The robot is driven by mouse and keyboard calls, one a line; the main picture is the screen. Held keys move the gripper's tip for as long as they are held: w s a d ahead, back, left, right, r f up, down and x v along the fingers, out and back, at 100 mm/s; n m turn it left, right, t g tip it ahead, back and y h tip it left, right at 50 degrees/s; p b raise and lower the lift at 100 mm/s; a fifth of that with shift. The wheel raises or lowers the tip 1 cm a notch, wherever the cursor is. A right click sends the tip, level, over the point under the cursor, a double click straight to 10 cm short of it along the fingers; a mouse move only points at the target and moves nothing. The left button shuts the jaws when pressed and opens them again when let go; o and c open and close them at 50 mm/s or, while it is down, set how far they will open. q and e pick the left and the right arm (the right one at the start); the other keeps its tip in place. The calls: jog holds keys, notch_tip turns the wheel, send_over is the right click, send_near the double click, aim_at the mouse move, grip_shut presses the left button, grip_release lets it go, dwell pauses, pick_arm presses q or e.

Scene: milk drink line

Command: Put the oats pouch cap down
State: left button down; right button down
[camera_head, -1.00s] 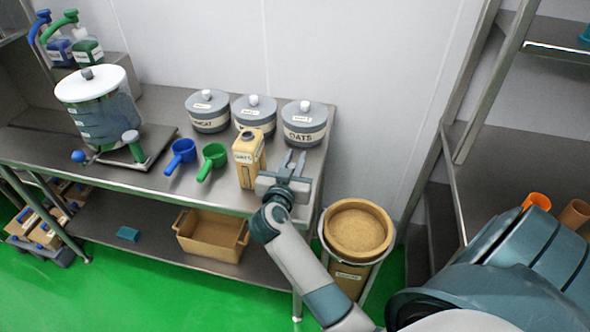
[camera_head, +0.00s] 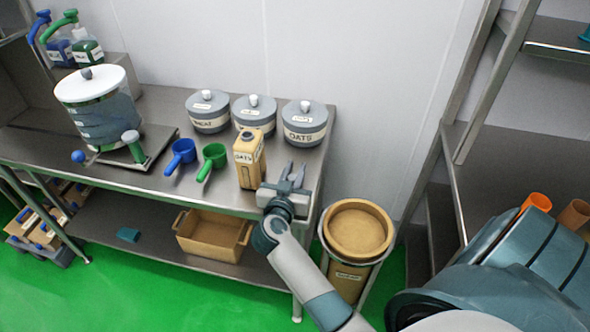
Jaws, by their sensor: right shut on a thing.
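The oats pouch (camera_head: 248,160) is a tan, upright carton-like pack with a label, standing near the front right of the steel table. Its top shows a dark round spout. My right gripper (camera_head: 293,172) is just right of the pouch, over the right end of the table, with its fingers pointing away from me. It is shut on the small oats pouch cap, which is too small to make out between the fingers. The gripper and the pouch look apart. My left gripper is not in view.
Several lidded grey canisters, one the oats canister (camera_head: 304,124), stand along the back. A green scoop (camera_head: 212,158) and a blue scoop (camera_head: 180,154) lie left of the pouch. A brown bin (camera_head: 357,232) stands on the floor right of the table. Bare tabletop (camera_head: 312,165) shows around the gripper.

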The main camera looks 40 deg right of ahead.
jog(key=c, duration=1.6)
grip_release()
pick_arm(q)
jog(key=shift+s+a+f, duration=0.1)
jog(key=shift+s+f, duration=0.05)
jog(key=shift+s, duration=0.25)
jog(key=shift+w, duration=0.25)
